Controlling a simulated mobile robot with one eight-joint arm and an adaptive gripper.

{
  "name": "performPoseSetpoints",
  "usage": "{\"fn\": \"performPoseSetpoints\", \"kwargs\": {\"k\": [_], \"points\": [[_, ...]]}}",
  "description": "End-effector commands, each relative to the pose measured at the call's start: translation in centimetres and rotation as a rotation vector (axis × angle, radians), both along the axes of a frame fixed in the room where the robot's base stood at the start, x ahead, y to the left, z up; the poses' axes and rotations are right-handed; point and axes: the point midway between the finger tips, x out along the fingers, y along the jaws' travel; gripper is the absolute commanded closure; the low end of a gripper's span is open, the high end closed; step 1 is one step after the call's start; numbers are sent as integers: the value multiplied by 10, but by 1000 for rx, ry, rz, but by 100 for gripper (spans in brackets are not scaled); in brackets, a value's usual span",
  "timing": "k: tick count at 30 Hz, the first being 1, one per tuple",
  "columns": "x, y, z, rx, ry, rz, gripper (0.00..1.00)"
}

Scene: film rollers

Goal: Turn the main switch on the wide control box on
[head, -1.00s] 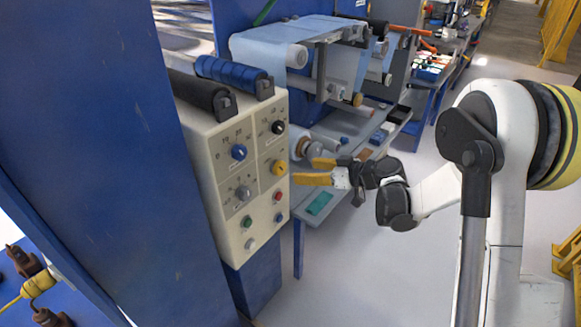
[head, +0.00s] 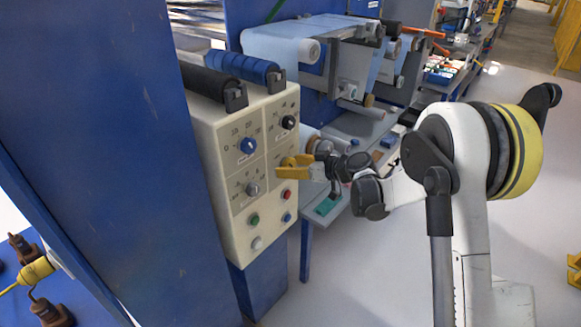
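The wide cream control box (head: 228,190) stands left of centre with its front panel facing right. A yellow rotary knob (head: 284,162) is on the panel's right half, below a black knob (head: 289,122); the panel's labels are too small to read. My gripper (head: 287,168), with yellow fingers, is at the yellow knob and partly covers it. The fingers and knob overlap in the same colour, so I cannot tell whether they grip it or how far apart they are. The knob's setting is hidden.
Rollers (head: 238,66) lie on top of the box. A blue post (head: 110,150) stands to the left. The floor on the right is open.

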Motion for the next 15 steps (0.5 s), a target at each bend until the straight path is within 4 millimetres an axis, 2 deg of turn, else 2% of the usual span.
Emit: {"fn": "performPoseSetpoints", "kwargs": {"k": [1,4,5,15], "points": [[0,0,0,0,0,0,50],[0,0,0,0,0,0,80],[0,0,0,0,0,0,86],[0,0,0,15,19,1,86]]}}
